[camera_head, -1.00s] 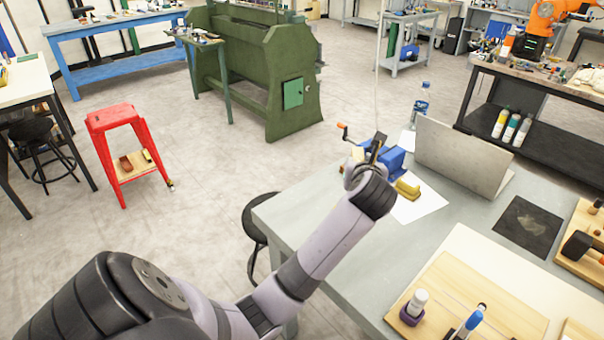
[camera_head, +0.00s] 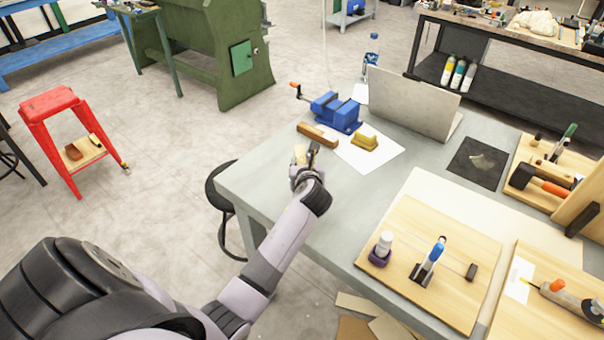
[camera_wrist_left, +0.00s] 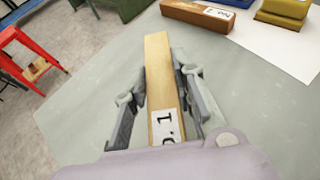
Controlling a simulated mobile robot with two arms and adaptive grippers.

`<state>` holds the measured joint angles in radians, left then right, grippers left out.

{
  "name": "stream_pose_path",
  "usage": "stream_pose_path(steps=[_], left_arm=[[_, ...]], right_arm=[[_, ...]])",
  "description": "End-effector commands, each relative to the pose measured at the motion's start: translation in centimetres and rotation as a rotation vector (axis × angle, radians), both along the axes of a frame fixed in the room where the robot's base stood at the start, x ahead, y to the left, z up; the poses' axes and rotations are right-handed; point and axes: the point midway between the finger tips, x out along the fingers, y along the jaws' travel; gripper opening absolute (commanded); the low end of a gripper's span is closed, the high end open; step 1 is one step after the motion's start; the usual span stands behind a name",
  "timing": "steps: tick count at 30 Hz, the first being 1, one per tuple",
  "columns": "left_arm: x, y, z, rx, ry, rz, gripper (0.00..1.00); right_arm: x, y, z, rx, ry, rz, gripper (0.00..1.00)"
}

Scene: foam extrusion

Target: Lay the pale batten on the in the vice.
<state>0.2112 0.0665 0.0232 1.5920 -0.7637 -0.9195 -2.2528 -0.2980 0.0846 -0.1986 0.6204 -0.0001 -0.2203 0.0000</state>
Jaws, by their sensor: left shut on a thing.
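The pale batten (camera_wrist_left: 158,60) is between the fingers of my left gripper (camera_wrist_left: 162,95) in the left wrist view. The gripper is shut on it, and a white label with black print shows at its near end. In the head view my left gripper (camera_head: 307,156) is over the left edge area of the grey table, with a small bit of the pale batten (camera_head: 298,154) showing. The blue vice (camera_head: 336,111) with an orange-ended handle stands beyond it, apart from the gripper. My right gripper is not in view.
A brown batten (camera_head: 318,135) lies on the grey table (camera_head: 262,178) between gripper and vice. A yellow block (camera_head: 364,142) sits on white paper (camera_head: 385,160). A grey upright panel (camera_head: 412,101) stands right of the vice. Wooden boards with tools fill the table's right side.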

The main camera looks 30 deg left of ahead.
Motion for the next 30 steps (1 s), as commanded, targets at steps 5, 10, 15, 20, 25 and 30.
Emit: stream_pose_path(steps=[5, 10, 15, 20, 25, 30], left_arm=[[0.0, -0.1, -2.7, -0.001, 0.004, -0.001, 0.00], [0.0, 0.0, -4.3, 0.000, 0.003, -0.001, 0.00], [0.0, 0.0, -4.3, 0.000, 0.001, 0.000, 0.00], [0.0, 0.0, -4.5, 0.001, 0.002, -0.001, 0.00], [0.0, -0.1, -4.6, -0.001, 0.002, -0.001, 0.32], [0.0, -0.1, -4.6, -0.001, 0.002, 0.000, 0.44]], right_arm=[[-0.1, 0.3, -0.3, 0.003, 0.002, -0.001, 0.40], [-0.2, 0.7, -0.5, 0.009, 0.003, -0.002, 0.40], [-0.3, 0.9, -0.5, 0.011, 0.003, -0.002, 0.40], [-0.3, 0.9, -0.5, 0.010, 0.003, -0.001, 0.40], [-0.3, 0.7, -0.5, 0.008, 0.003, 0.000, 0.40], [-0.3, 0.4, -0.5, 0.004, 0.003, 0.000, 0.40]])
